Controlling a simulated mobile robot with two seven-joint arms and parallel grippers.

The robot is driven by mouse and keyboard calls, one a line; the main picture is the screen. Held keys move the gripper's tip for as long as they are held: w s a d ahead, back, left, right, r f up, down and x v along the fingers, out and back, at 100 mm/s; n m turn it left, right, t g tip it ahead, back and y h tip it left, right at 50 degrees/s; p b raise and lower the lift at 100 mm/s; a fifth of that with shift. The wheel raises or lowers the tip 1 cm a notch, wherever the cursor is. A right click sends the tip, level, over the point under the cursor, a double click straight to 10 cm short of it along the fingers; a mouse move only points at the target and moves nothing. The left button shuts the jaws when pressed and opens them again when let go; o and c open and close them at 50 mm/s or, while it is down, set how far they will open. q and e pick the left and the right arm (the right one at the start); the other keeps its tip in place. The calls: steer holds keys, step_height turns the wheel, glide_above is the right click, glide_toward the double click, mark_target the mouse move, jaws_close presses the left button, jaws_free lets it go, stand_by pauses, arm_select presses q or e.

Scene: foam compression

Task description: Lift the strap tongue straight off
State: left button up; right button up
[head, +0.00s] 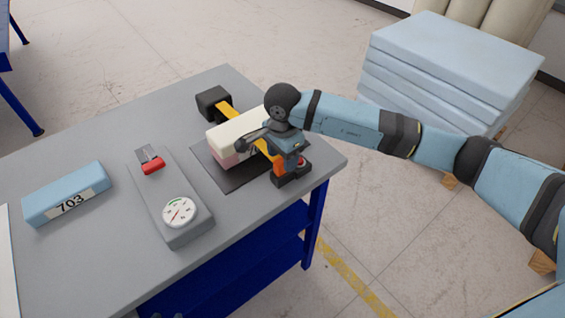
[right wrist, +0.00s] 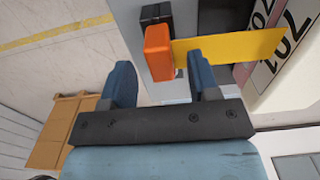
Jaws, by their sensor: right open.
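The orange strap tongue (head: 279,166) is at the near right end of the yellow strap (head: 226,113), which runs across a cream and pink foam block (head: 226,134). In the right wrist view the orange tongue (right wrist: 158,52) lies between my open fingertips in the picture, nearer the right finger, with the yellow strap (right wrist: 230,46) leading off to the right. A black buckle (right wrist: 156,14) is beside the tongue. My right gripper (head: 284,168) is over the tongue and partly hides it; contact cannot be told. My left gripper is out of view.
The foam lies on a dark mat (head: 225,183) on the grey table (head: 115,257). A black box (head: 213,102) is at the strap's far end. A gauge unit (head: 170,200) with a red lever and a blue block labelled 703 (head: 66,194) are left. Blue foam slabs (head: 450,65) are stacked behind.

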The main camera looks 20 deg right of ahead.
step_height(320, 180, down, 2)
steer(key=c, duration=1)
steer(key=shift+r, duration=0.15)
